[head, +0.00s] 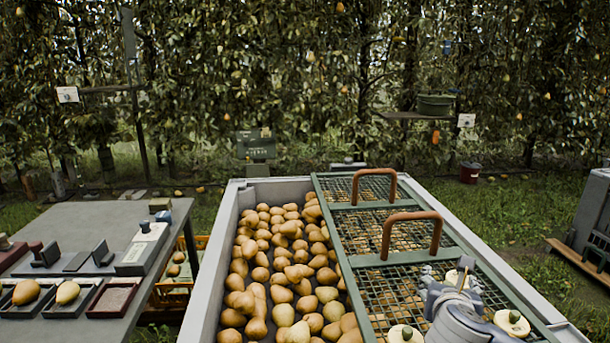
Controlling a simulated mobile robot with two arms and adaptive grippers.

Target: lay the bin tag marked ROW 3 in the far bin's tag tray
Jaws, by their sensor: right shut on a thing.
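My right gripper (449,276) is at the lower right, above the green mesh lid of the big grey bin. It is shut on a small cream-coloured thing (458,279), partly hidden by the fingers. No marking can be read on it, so I cannot tell if it is the ROW 3 tag. Two cream discs with dark green tops, one to the right (512,322) and one to the left (405,334), are near the gripper. I cannot make out a tag tray for certain. My left gripper is out of view.
The grey bin (225,225) is full of pears on its open left side. Two brown handles (410,217) stand up from the mesh lid. A grey table (75,222) with trays and pears is at left. A green sign (256,145) stands behind the bin. Grass lies right.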

